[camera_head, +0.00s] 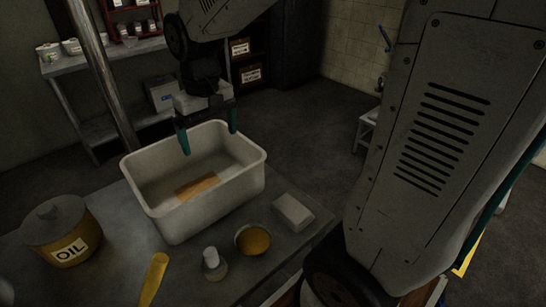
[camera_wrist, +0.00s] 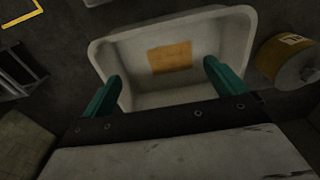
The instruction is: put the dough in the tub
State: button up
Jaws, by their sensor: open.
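A white open tub (camera_head: 262,172) stands on the grey table, and it also shows in the wrist view (camera_wrist: 247,40). A flat tan-orange rectangle (camera_head: 197,187) lies on the tub's floor, also in the wrist view (camera_wrist: 170,57). I cannot tell whether it is dough or a label. My gripper (camera_head: 209,137) is open above the tub, near its far rim, with nothing between its fingers. In the wrist view my gripper (camera_wrist: 162,75) has its two teal fingers apart over the tub. No piece clearly shows as dough in either view.
An oil canister (camera_head: 66,251) stands left of the tub, also in the wrist view (camera_wrist: 287,60). In front are a yellow handle (camera_head: 153,279), a small white-topped jar (camera_head: 211,262), a round bowl (camera_head: 252,239) and a pale block (camera_head: 293,212). Shelving (camera_head: 60,68) stands behind.

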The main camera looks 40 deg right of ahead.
jog(key=s+r, duration=0.2)
jog(key=s, duration=0.8)
jog(key=s+d+r, duration=0.1)
jog(key=s+r, duration=0.1)
jog(key=s, duration=0.8)
jog(key=shift+d+t, duration=0.25)
jog(key=shift+t, duration=0.05)
